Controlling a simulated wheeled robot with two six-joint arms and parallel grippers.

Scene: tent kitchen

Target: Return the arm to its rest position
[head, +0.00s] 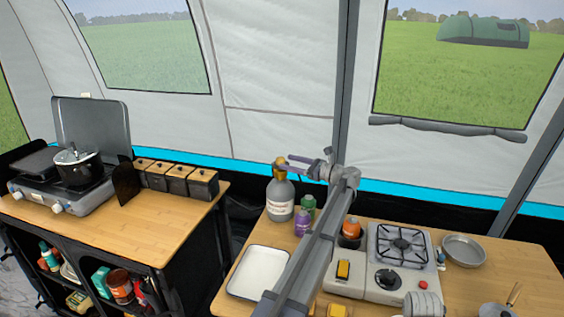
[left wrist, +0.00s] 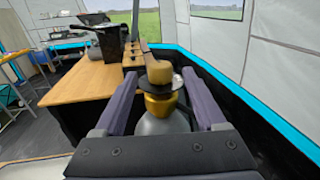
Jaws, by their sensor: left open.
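My left gripper (head: 292,162) is open at the top of a grey bottle (head: 280,197) with a gold collar and a tan stopper. In the left wrist view, the open fingers of my left gripper (left wrist: 155,82) stand on either side of the stopper (left wrist: 158,70) and gold collar, with gaps visible on both sides. The bottle's grey shoulder (left wrist: 162,124) shows below the collar. The bottle stands upright on the wooden table. My left arm reaches over the table from the bottom of the head view. My right gripper is not in view.
Purple (head: 303,222) and green (head: 308,205) bottles stand close beside the grey bottle. A white tray (head: 240,287), a stove (head: 402,244) and a round metal pan (head: 463,251) are on the table. A left counter holds a pot (head: 77,168) and several boxes (head: 177,180).

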